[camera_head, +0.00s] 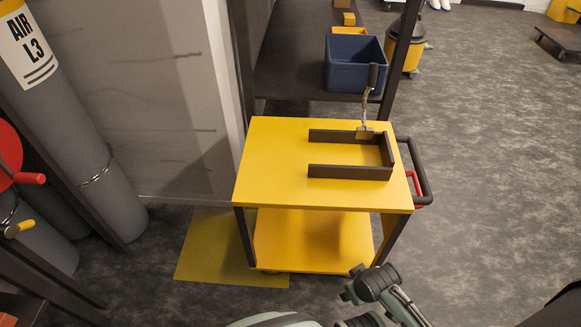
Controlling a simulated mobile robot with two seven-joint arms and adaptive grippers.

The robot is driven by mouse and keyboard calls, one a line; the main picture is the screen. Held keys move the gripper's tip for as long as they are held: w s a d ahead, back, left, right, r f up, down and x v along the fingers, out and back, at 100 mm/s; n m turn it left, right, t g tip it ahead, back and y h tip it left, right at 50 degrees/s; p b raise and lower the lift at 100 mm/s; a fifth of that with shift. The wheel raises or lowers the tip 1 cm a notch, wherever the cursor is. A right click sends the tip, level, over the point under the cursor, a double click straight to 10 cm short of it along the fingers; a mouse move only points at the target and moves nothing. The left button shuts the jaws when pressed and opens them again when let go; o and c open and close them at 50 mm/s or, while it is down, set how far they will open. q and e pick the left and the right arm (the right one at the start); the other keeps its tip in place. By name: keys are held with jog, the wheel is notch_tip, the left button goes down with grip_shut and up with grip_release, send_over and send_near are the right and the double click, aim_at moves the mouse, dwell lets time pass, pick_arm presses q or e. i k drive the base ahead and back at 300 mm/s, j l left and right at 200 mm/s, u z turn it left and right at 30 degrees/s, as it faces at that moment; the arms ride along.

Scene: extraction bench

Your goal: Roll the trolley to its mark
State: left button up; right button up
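The yellow trolley (275,180) stands upright in the middle of the head view, with a top deck and a lower shelf (310,240) on dark legs. Its dark push handle (423,172) is on the right side, with a red part (416,188) beneath it. A flat yellow floor mark (215,250) shows to the left of the trolley and runs under its left part. The trolley's right part is off the visible mark. Parts of my arm show at the bottom edge, apart from the handle. I make out neither gripper.
A dark U-shaped frame with an upright clamp (367,105) sits on the top deck. Behind stands a dark shelf with a blue bin (354,65). Grey gas cylinders (70,125) and a red wheel (8,155) are at left. Open grey floor lies right.

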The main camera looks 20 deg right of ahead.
aim_at(315, 184)
jog(key=z, duration=0.85)
